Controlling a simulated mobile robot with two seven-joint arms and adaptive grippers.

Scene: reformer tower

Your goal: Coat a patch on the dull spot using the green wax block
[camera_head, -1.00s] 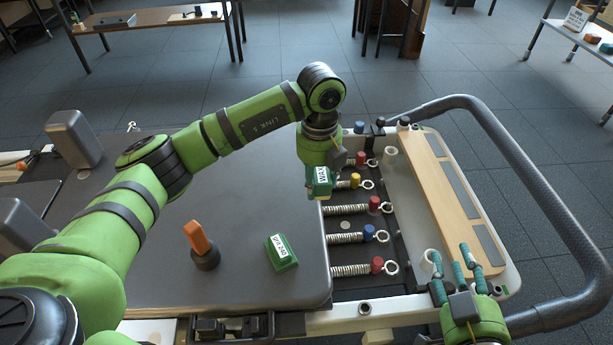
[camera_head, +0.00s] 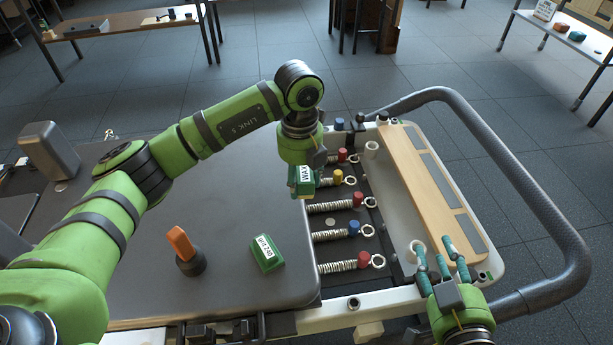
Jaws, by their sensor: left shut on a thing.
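The green wax block (camera_head: 303,182), with a white label reading WAX, is held by my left gripper (camera_head: 302,168) above the right edge of the grey carriage pad (camera_head: 220,215). The gripper's fingers are mostly hidden behind its wrist and the block. I cannot tell whether the block touches the pad. A dull spot does not show clearly on the pad. My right gripper (camera_head: 436,262) is open and empty at the lower right, over the near end of the white frame and footboard.
A green block labelled GRIT 240 (camera_head: 267,253) and an orange-handled tool (camera_head: 183,246) stand on the pad. Several springs with coloured ends (camera_head: 338,206) lie right of it. A wooden footboard (camera_head: 425,185) and a dark curved rail (camera_head: 545,190) lie beyond.

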